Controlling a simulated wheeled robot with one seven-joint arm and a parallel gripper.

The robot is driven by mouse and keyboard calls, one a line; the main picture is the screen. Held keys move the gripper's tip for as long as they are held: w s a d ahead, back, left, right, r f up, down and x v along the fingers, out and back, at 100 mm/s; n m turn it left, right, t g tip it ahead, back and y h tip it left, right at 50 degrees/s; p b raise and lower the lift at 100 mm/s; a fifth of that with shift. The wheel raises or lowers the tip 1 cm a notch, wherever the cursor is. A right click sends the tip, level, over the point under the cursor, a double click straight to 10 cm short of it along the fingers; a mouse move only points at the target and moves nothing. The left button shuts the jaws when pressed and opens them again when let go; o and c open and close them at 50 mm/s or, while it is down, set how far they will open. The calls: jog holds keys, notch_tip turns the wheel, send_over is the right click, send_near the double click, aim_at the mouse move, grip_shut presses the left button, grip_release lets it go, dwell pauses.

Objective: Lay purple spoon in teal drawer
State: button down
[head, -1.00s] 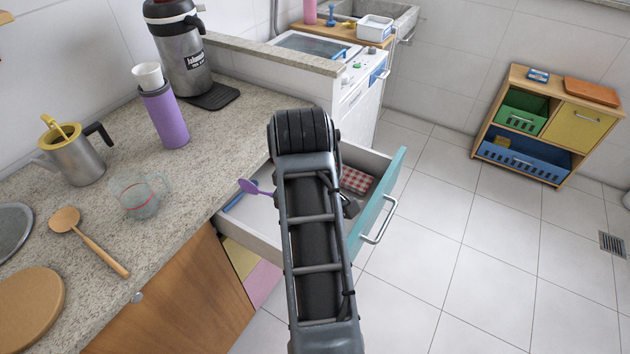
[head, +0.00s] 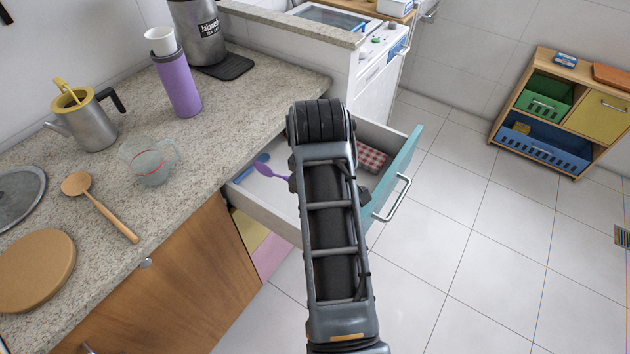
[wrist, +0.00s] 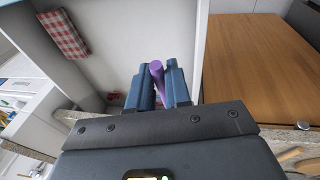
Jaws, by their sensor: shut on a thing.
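The purple spoon (head: 268,171) shows its bowl end over the open drawer in the head view, left of my arm. My gripper (wrist: 159,92) is shut on the spoon's handle (wrist: 157,72), which stands between the two fingers in the wrist view. The gripper is mostly hidden behind my arm in the head view. The teal-fronted drawer (head: 404,172) is pulled out below the counter. Whether the spoon touches the drawer floor, I cannot tell.
In the drawer lie a red checked cloth (head: 371,158) and a blue utensil (head: 252,166). The counter holds a measuring cup (head: 150,162), a wooden spoon (head: 98,204), a kettle (head: 86,122) and a purple bottle (head: 178,84).

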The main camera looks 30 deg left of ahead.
jog(key=shift+f+b, duration=2.55)
jog(key=shift+f, duration=3.15)
jog(key=c, duration=1)
grip_release()
jog(key=shift+v, duration=3.9)
